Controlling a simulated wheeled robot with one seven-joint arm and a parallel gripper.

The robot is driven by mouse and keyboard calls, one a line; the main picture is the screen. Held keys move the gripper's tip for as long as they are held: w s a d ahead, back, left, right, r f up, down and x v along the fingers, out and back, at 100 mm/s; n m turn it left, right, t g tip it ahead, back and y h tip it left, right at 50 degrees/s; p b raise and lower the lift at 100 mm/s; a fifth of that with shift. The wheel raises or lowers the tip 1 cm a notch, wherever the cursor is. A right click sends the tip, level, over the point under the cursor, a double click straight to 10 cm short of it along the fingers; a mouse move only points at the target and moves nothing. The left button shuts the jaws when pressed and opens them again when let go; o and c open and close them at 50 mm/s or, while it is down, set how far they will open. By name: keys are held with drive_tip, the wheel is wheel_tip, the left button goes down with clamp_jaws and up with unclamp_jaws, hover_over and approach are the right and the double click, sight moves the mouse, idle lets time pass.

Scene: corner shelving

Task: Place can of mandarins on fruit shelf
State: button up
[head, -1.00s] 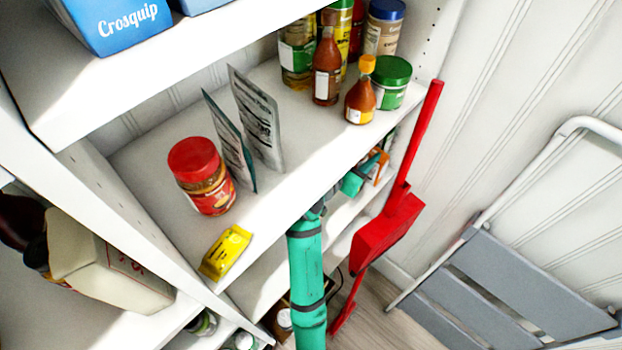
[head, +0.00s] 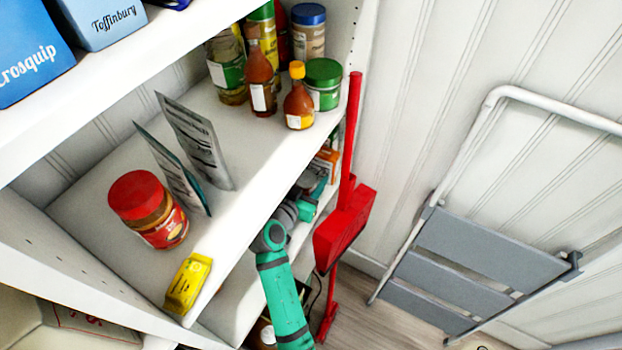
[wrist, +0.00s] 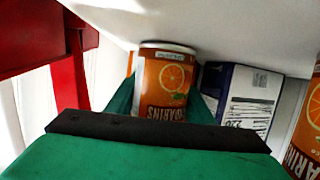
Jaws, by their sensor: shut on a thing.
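The can of mandarins (wrist: 165,85) is orange with an orange-slice picture and stands out in the middle of the wrist view. My gripper (wrist: 162,100) has a teal finger on each side of the can and is shut on it. In the head view my gripper (head: 314,186) is partly hidden at the shelf level below the jars, by the right end of the unit. An orange item shows just beyond it there; I cannot tell whether it is the held can. A second orange can (wrist: 307,135) is cut off at the wrist view's right edge.
A dark blue and white box (wrist: 245,97) is close beside the held can. The shelf above holds a red-lidded jar (head: 148,208), a yellow packet (head: 188,283), pouches, bottles and jars. A red dustpan (head: 342,230) hangs by the shelf end. A step ladder (head: 490,260) stands right.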

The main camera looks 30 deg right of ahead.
sight(306, 188)
drive_tip(key=shift+f, duration=0.1)
drive_tip(key=o, duration=1.3)
drive_tip(key=shift+s+a+r, duration=0.1)
drive_tip(key=shift+a+r, duration=0.1)
drive_tip(key=v, duration=1.1)
drive_tip(key=shift+s+a+r, duration=0.15)
